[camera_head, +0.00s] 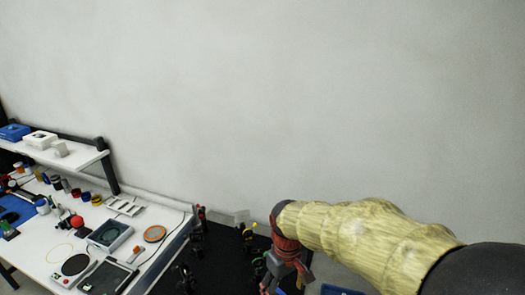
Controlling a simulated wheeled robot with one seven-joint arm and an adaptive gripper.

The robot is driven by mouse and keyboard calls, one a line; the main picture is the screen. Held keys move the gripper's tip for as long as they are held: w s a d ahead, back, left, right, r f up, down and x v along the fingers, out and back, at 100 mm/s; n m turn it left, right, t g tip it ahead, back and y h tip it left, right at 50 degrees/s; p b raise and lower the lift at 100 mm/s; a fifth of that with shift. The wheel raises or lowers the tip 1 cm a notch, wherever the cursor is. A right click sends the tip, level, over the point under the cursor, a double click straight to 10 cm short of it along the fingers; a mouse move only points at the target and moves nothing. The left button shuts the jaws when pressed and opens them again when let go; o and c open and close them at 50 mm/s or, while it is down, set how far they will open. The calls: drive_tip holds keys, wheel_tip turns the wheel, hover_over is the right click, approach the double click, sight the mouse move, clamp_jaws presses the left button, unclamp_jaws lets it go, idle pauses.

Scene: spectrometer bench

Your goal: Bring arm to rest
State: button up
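My arm comes in from the lower right, with a yellow sleeve over its middle links and a dark joint at the right edge. Its red and grey end, with my gripper (275,282), points down near the bottom edge, in front of a black surface (222,270). The fingers are small and partly cut off by the frame, so I cannot tell whether they are apart or hold anything.
A raised shelf (85,157) holds boxes. Several dark optical mounts stand left of my gripper. The wall above is bare.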

drive_tip(key=s+d+f+m+t+b, duration=0.1)
drive_tip(key=s+d+m+t+b, duration=0.5)
drive_tip(key=s+d+b, duration=0.6)
drive_tip(key=s+b, duration=0.4)
drive_tip(key=shift+d, duration=0.4)
drive_tip(key=shift+s+f, duration=0.1)
drive_tip(key=shift+s, duration=0.05)
